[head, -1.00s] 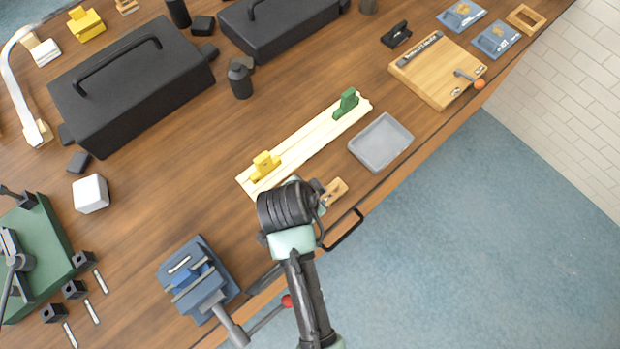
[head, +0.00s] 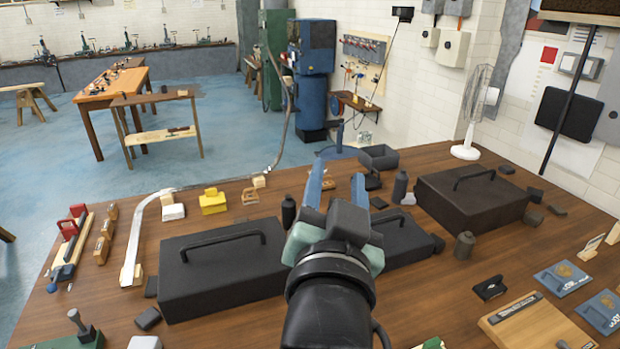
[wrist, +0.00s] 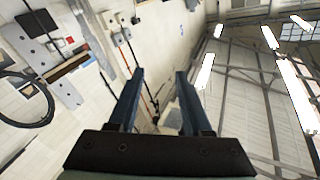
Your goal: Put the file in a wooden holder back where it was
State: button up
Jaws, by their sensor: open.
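My gripper (head: 338,172) is raised above the bench in the middle of the head view, with its two blue fingers apart and pointing away. The wrist view also shows my gripper (wrist: 160,76) open and empty, facing a wall and the ceiling. I cannot pick out the file in a wooden holder for sure. A long wooden piece with red blocks and a dark blue strip (head: 66,248) lies at the bench's far left. Small wooden blocks (head: 105,236) lie beside it. My arm hides part of the bench.
Black toolboxes (head: 222,268) stand on the bench (head: 215,335) behind and beside my arm. A wooden board (head: 530,325) and blue plates (head: 565,275) lie at right. A white fan (head: 475,110) stands at the back right.

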jog(key=s+a+r+n+t, duration=0.1)
jog(key=s+r+n+t, duration=0.1)
jog(key=r, duration=0.5)
jog(key=s+a+r+n+t+y, duration=0.1)
jog(key=s+r+t, duration=0.3)
jog(key=s+r, duration=0.2)
jog(key=s+a+r+n+t, duration=0.1)
jog(key=s+r, duration=0.3)
jog(key=r, duration=0.6)
jog(key=shift+a+n+t+y, duration=0.25)
jog(key=shift+n+t+y, duration=0.15)
jog(key=shift+n+t, duration=0.45)
jog(key=shift+s, duration=0.1)
